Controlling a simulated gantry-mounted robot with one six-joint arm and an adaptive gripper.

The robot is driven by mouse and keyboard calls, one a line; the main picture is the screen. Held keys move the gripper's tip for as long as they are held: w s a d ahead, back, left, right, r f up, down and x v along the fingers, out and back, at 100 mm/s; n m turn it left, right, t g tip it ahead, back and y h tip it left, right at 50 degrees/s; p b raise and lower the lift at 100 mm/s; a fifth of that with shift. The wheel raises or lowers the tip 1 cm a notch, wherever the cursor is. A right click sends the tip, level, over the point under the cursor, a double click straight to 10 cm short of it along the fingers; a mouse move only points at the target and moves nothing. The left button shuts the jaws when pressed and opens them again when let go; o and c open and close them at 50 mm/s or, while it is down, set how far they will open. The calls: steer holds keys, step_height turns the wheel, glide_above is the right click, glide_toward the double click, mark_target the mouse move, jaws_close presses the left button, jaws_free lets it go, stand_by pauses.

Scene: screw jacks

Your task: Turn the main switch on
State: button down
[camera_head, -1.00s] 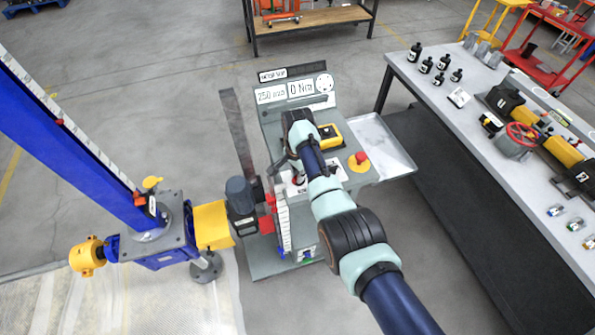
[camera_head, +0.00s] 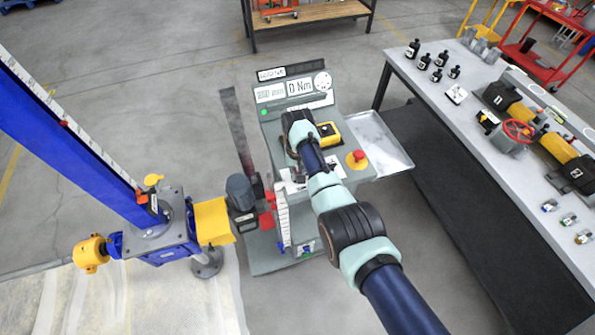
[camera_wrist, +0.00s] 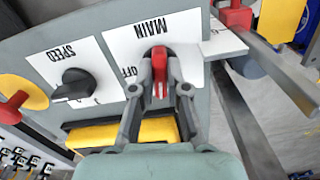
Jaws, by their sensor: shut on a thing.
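The red main switch (camera_wrist: 159,58) sits on a white plate marked MAIN (camera_wrist: 150,28), which reads upside down in the wrist view. My gripper (camera_wrist: 161,84) is shut on the red handle, with one finger on each side. The handle stands about upright in the wrist picture. The word OFF shows left of it; the ON mark cannot be made out. In the head view my arm hides most of the switch on the grey control console (camera_head: 268,130). A small green light (camera_head: 264,112) shows on the console, by the displays.
A black SPEED knob (camera_wrist: 75,86) is left of the switch in the wrist view. A red emergency button (camera_head: 358,156) and a yellow device (camera_head: 329,136) are on the console. The blue screw jack (camera_head: 160,235) stands left, a workbench (camera_head: 465,150) right.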

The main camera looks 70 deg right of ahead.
steer(key=shift+n, duration=1)
steer(key=c, duration=1.2)
jaws_free()
steer(key=shift+o, duration=0.2)
step_height(320, 180, up, 12)
